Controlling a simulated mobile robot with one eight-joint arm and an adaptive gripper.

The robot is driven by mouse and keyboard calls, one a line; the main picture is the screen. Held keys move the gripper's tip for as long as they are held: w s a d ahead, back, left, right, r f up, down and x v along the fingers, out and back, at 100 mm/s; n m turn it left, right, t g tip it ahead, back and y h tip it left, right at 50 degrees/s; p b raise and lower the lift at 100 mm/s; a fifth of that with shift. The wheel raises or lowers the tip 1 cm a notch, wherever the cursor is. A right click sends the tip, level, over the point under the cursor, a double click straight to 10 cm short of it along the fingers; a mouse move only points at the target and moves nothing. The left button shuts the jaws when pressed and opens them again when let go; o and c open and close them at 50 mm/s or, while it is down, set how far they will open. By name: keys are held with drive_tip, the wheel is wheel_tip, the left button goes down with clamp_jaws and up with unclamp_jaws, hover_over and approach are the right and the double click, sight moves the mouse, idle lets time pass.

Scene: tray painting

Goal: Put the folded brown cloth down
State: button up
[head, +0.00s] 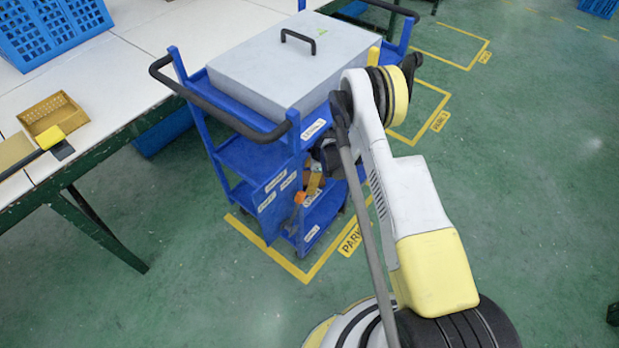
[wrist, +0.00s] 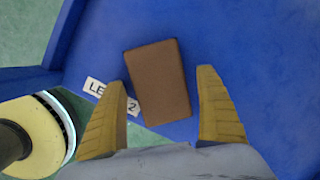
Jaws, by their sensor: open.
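The folded brown cloth (wrist: 157,80) is a flat brown rectangle lying on a blue shelf (wrist: 235,45) in the wrist view. It is turned slightly and lies near the shelf edge with the white label. My gripper (wrist: 162,77) is open, with one yellow finger on each side of the cloth and a visible gap to each. Whether the fingertips touch the shelf I cannot tell. In the head view my arm reaches down to the side of the blue cart (head: 232,158), and the cloth cannot be made out there.
A grey lidded box (head: 262,72) with a black handle covers the cart's top. A white label (wrist: 100,90) is on the shelf edge. A worktable (head: 150,40) at left holds a blue crate (head: 50,25) and a brown tray (head: 52,112).

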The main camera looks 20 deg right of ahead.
drive_tip(key=shift+r, duration=0.1)
drive_tip(key=shift+r, duration=0.35)
drive_tip(key=shift+s+d+r+p, duration=0.1)
drive_tip(key=shift+d+r+p, duration=0.05)
drive_tip(key=shift+r+p, duration=0.6)
drive_tip(key=s+d+p, duration=0.1)
drive_tip(key=s+d, duration=0.5)
drive_tip(key=d, duration=0.3)
drive_tip(key=shift+s+d+f, duration=0.4)
drive_tip(key=shift+f, duration=0.05)
